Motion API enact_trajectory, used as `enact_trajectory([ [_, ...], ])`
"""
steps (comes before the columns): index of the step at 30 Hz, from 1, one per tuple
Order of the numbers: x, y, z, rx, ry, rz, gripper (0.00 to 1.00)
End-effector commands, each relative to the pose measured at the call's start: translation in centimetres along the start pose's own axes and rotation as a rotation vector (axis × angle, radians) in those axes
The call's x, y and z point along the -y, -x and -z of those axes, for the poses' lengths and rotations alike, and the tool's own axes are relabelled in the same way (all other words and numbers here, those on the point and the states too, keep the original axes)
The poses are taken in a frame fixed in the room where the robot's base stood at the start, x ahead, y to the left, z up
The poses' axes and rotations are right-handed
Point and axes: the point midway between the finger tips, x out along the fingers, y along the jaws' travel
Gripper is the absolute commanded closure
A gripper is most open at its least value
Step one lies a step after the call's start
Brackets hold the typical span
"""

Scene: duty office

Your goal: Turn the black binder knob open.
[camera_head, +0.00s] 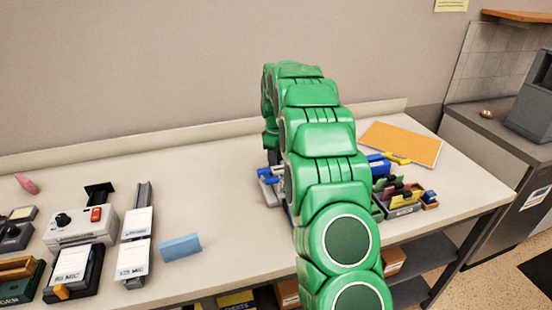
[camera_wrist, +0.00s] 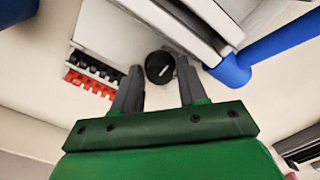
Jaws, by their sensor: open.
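The black knob (camera_wrist: 153,66), round with a white mark on its face, shows in the wrist view on a pale binder body (camera_wrist: 100,33). My gripper (camera_wrist: 159,72) is open, with one dark finger on each side of the knob. Gaps show between the fingers and the knob; I cannot tell whether the fingertips reach down around it. In the head view my green arm hides the gripper and the knob. Blue and white parts (camera_head: 268,181) show at the arm's left edge, probably of the same machine.
In the wrist view, black and red comb strips (camera_wrist: 90,82) lie left of the knob and a blue bar (camera_wrist: 275,38) lies right. In the head view, an organizer (camera_head: 404,211) and orange board (camera_head: 403,143) are right; a knobbed device (camera_head: 82,231) and blue block (camera_head: 181,247) are left.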

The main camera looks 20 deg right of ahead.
Motion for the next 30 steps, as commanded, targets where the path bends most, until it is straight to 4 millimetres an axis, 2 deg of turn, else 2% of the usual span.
enact_trajectory([
  [7, -0.02, -0.10, 0.02, -0.001, 0.000, -0.001, 0.58],
  [15, -0.03, -0.08, 0.03, -0.001, 0.000, -0.001, 0.99],
  [23, -0.03, -0.07, 0.03, -0.001, -0.026, -0.001, 0.99],
  [30, -0.04, -0.07, 0.03, -0.001, -0.146, -0.001, 0.99],
])
